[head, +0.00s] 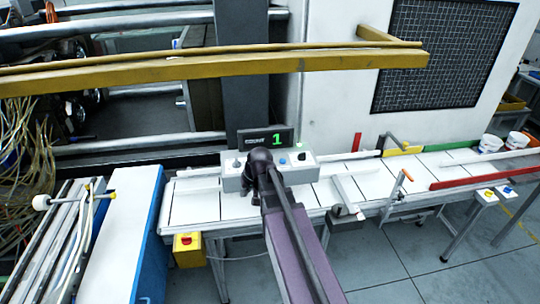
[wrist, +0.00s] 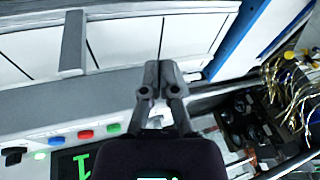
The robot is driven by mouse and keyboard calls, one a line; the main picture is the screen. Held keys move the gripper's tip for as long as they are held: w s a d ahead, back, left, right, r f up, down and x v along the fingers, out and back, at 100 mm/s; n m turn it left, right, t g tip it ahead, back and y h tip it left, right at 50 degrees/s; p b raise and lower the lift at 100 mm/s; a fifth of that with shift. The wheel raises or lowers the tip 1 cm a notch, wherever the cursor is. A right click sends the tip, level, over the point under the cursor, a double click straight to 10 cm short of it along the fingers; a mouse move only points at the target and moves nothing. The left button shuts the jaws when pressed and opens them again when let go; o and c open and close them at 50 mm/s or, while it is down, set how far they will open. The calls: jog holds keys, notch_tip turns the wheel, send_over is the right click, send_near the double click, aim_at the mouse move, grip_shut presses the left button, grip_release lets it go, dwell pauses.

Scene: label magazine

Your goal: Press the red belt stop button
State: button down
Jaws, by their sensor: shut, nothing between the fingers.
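The control box (head: 300,173) stands at the back of the white conveyor, partly hidden by my arm in the head view. In the wrist view its grey face (wrist: 70,115) carries a red button (wrist: 86,134) between a green button (wrist: 113,128) and a blue button (wrist: 57,141). My gripper (wrist: 160,68) is shut and empty. In the wrist view its fingertips appear right of the buttons and apart from the red one. In the head view my arm hides the red button.
A black display (head: 265,138) showing a green 1 stands behind the box. A yellow box with a red top (head: 186,240) hangs below the conveyor's left end. A black knob (wrist: 13,155) sits beyond the blue button. A yellow beam (head: 220,65) crosses above.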

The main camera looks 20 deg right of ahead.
jog(key=w+d+r+m+t+p, duration=0.1)
jog(key=w+d+r+t+p, duration=0.1)
jog(key=w+d+r, duration=0.3)
jog(key=w+d+r+m+t+p, duration=0.2)
jog(key=w+d+r, duration=0.4)
jog(key=d, duration=0.5)
jog(key=shift+w+r+t+y+p, duration=0.15)
jog(key=shift+w+t+y+p, duration=0.15)
jog(key=shift+w+t+p, duration=0.4)
jog(key=shift+w, duration=0.1)
notch_tip(320, 180, down, 9)
jog(key=b, duration=0.8)
jog(key=shift+r, duration=0.15)
jog(key=shift+b, duration=0.35)
jog(key=shift+f+b, duration=0.95)
jog(key=shift+f, duration=0.05)
dwell(0.9)
jog(key=shift+r, duration=0.1)
dwell(0.3)
jog(key=shift+r+p, duration=0.85)
jog(key=shift+p, duration=0.1)
